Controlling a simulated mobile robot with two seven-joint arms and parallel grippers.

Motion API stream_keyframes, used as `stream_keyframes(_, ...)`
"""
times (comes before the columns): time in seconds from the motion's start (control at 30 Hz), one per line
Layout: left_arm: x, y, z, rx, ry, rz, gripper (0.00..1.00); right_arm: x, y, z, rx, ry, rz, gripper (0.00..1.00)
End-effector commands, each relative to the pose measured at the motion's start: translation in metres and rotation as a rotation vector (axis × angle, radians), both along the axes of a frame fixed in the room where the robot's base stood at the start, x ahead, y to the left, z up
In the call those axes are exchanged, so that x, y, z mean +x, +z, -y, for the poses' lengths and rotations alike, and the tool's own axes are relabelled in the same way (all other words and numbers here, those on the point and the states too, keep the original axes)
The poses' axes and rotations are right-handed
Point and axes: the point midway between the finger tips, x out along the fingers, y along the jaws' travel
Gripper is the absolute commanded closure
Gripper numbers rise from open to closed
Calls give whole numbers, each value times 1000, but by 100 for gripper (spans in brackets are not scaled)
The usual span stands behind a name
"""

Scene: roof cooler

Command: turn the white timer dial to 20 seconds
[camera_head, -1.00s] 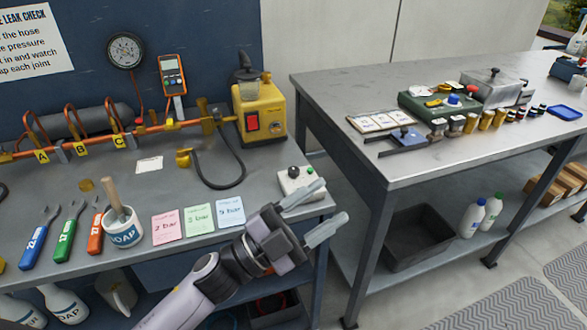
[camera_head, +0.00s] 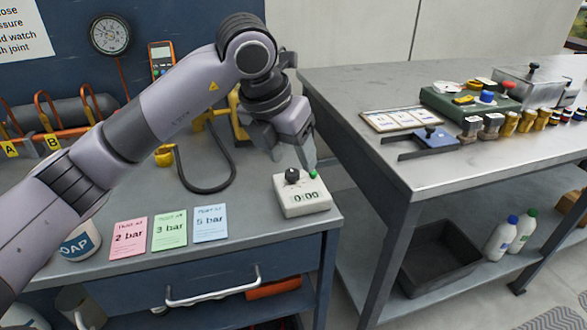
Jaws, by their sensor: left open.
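The white timer (camera_head: 302,198) sits at the right end of the grey workbench. Its front display reads 0:00. A black dial (camera_head: 292,175) stands on its top at the left, and a small green button (camera_head: 313,174) is at the right. My left gripper (camera_head: 292,160) is open just above and behind the timer, fingers pointing down. One finger is near the green button, the other is behind and left of the dial. I cannot tell whether either finger touches the timer. My right gripper is not in view.
Pink (camera_head: 128,238), green (camera_head: 169,230) and blue (camera_head: 210,223) pressure cards lie left of the timer. A black hose (camera_head: 207,190) curves behind them. A second metal table (camera_head: 390,90) stands to the right, across a gap. My left arm covers much of the bench's left side.

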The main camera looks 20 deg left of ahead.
Motion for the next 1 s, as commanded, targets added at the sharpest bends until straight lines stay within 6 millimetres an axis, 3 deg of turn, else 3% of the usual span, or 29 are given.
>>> stream_keyframes(0.17, 8, 6, -18, 73, 64, 35, 44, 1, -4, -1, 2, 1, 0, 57)
stream_keyframes(0.63, 31, -51, -13, 74, 63, 36, 44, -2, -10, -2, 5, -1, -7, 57)
stream_keyframes(0.97, 33, -55, -12, 73, 62, 38, 44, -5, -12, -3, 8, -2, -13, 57)
stream_keyframes(1.0, 33, -55, -12, 73, 62, 38, 50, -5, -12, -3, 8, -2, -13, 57)
